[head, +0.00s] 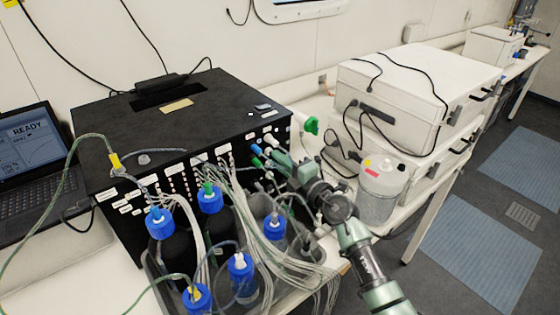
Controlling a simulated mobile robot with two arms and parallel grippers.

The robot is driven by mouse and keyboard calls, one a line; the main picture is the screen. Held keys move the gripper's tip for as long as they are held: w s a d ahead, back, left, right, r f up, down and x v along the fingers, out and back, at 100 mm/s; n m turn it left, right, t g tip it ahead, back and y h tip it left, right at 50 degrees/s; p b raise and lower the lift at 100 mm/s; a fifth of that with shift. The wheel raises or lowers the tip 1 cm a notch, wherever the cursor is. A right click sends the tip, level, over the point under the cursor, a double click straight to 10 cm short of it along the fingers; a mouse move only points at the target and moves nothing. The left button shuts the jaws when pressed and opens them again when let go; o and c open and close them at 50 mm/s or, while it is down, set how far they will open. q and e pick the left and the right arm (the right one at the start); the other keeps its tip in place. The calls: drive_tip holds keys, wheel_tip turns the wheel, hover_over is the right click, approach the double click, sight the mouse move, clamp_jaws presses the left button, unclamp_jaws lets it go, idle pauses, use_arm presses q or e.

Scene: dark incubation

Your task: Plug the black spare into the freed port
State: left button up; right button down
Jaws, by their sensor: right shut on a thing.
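The black instrument box (190,110) stands on the bench, with rows of small ports, white labels and thin tubes on its front. My right gripper (277,158) reaches in from the lower right to the right end of this front. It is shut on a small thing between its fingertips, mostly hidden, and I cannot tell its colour. Small blue and white plugs (257,150) show just left of the fingertips. I cannot make out the black spare or a free port at this size. My left gripper is out of view.
Several blue-capped bottles (210,200) with tangled tubes crowd the tray in front of the box. A laptop (38,150) stands left. A clear jug (382,190) and stacked white cases (410,90) are right. A green connector (311,125) is beyond the gripper.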

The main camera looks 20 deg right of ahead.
drive_tip(key=shift+p, duration=0.9)
idle(1.3)
drive_tip(key=shift+w+a, duration=0.1)
drive_tip(key=shift+w, duration=0.3)
idle(0.3)
drive_tip(key=c, duration=1.4)
unclamp_jaws()
drive_tip(key=shift+o, duration=0.2)
drive_tip(key=v, duration=0.7)
drive_tip(key=shift+s, duration=0.35)
drive_tip(key=shift+r, duration=0.1)
